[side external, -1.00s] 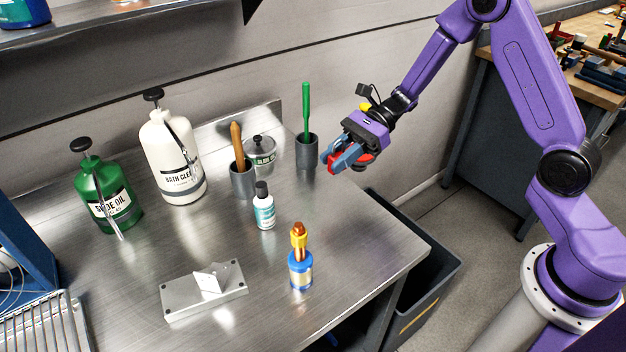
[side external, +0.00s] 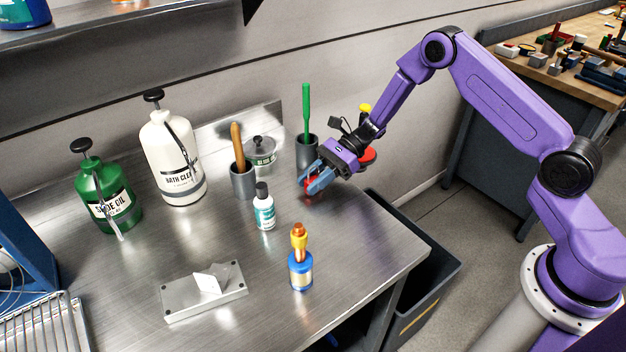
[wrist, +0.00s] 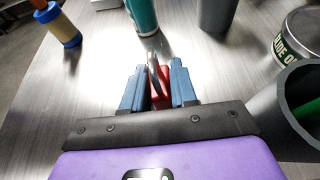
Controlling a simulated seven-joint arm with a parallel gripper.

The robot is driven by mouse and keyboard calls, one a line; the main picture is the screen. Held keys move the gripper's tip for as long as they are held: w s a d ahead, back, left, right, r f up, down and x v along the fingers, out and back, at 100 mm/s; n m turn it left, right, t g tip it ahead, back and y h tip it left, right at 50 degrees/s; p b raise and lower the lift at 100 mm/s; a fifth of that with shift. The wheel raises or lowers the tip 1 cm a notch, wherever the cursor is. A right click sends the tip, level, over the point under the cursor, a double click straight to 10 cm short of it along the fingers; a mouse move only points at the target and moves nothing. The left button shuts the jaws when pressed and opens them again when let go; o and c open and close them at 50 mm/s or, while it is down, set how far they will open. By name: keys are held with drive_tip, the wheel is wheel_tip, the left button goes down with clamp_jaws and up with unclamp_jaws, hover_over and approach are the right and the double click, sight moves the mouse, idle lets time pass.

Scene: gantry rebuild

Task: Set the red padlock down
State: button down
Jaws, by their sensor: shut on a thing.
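My gripper (side external: 312,180) has blue fingers and is shut on the red padlock (side external: 312,186), low over the back right part of the steel table. In the wrist view the red padlock (wrist: 161,92) sits between the blue fingers, with its metal shackle pointing away from the gripper. The fingers hide much of its body. I cannot tell whether the padlock touches the table.
The steel table (side external: 360,235) has bare room to the right and front. A grey cup with a green-handled tool (side external: 306,125) stands just behind my gripper. A small white bottle (side external: 264,212) and a blue bottle (side external: 300,272) stand left and in front. A dark bin (side external: 430,290) is below the right edge.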

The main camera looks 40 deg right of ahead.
drive_tip(key=shift+f, duration=0.15)
drive_tip(key=c, duration=0.9)
unclamp_jaws()
